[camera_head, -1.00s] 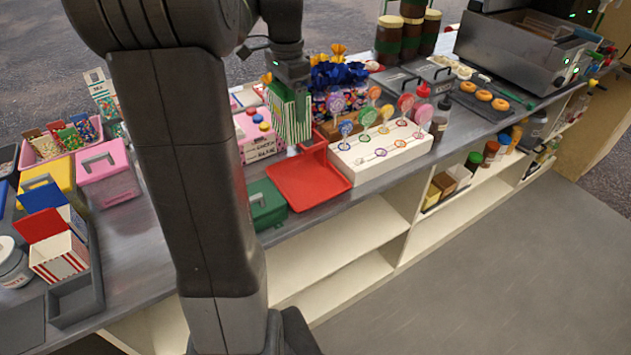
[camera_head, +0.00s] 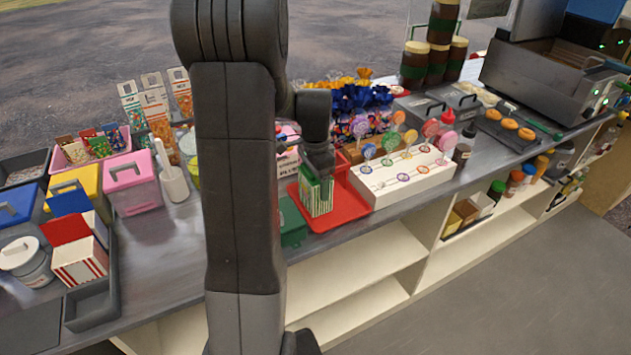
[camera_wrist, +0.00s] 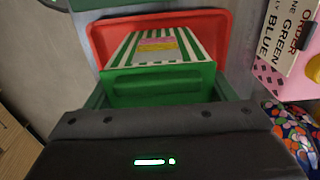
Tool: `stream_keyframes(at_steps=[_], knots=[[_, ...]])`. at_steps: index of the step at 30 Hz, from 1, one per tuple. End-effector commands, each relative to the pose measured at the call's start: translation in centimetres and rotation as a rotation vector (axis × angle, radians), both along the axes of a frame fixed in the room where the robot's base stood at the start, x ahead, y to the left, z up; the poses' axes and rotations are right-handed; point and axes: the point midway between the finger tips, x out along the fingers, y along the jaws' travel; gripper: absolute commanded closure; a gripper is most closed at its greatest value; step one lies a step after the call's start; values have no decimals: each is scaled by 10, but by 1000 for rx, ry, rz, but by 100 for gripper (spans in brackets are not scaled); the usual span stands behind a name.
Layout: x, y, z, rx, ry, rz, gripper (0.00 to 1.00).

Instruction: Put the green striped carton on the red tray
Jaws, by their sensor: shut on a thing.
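The green striped carton (camera_head: 316,196) is upright over the left part of the red tray (camera_head: 345,208). My gripper (camera_head: 318,168) is above it and shut on it. In the wrist view the carton (camera_wrist: 158,62) shows its green and white stripes and a green edge close to the jaws, with the tray (camera_wrist: 102,34) beneath and behind it. I cannot tell whether the carton's base touches the tray. My arm hides part of the counter left of the tray.
A white lollipop stand (camera_head: 405,175) stands right of the tray. A pink box with lettering (camera_wrist: 293,50) is close by in the wrist view. The tray's right part is bare.

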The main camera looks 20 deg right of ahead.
Motion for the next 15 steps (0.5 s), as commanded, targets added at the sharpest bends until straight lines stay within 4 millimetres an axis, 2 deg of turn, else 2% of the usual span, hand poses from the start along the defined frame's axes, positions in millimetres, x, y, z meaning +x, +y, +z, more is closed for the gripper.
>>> stream_keyframes(at_steps=[3,13,14,15], knots=[[0,0,-7,0,0,0,41],[0,0,-11,-1,-1,0,41],[0,0,-11,-1,-1,0,21],[0,0,-10,-1,-1,0,13]])
